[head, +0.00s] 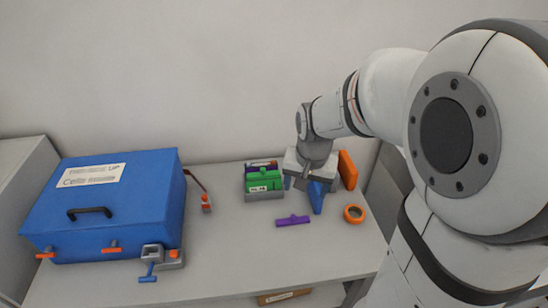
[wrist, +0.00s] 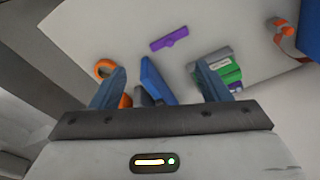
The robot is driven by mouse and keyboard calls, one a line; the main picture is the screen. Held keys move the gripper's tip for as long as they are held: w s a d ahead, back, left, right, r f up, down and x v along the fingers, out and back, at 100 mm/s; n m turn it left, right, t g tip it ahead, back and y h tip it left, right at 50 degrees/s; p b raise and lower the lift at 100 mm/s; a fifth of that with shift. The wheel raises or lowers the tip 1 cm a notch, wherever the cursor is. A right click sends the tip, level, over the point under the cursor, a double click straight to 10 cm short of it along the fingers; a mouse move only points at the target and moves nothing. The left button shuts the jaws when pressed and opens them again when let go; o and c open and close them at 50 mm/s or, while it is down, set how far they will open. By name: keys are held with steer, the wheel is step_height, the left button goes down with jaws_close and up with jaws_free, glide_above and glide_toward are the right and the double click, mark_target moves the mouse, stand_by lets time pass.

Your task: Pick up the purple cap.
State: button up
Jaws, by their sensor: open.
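The purple cap (head: 293,221) is a flat bar with a small raised middle, lying on the grey table in front of the green block. In the wrist view the purple cap (wrist: 169,40) lies above and beyond the fingertips, clear of both. My gripper (head: 310,184) is open and points down behind the cap, to its upper right in the head view. In the wrist view my gripper (wrist: 160,85) has its two blue-grey fingers wide apart, with no cap between them.
A blue upright piece (head: 317,198) stands close to my gripper. An orange ring (head: 354,214) lies to its right, and an orange block (head: 347,170) stands behind. A green block (head: 264,184) is at left. A large blue box (head: 110,205) fills the table's left. Table left of the cap is clear.

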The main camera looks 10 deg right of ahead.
mark_target(293, 216)
steer(key=w+f+m, duration=0.1)
steer(key=w+f, duration=0.1)
steer(key=f, duration=0.3)
steer(key=w+f+m+g+b, duration=0.1)
steer(key=w+f, duration=0.2)
steer(key=f, duration=0.2)
steer(key=w+f+m, duration=0.2)
steer(key=w+f, duration=0.1)
steer(key=f, duration=0.2)
steer(key=shift+w+f+g, duration=0.15)
steer(key=shift+f+g, duration=0.15)
steer(key=shift+f, duration=0.1)
steer(key=shift+w+f, duration=0.1)
steer(key=shift+f, duration=0.6)
steer(key=shift+w+f+p, duration=0.2)
steer(key=shift+f+p, duration=0.55)
steer(key=shift+f, duration=2.8)
steer(key=shift+c, duration=0.5)
jaws_close()
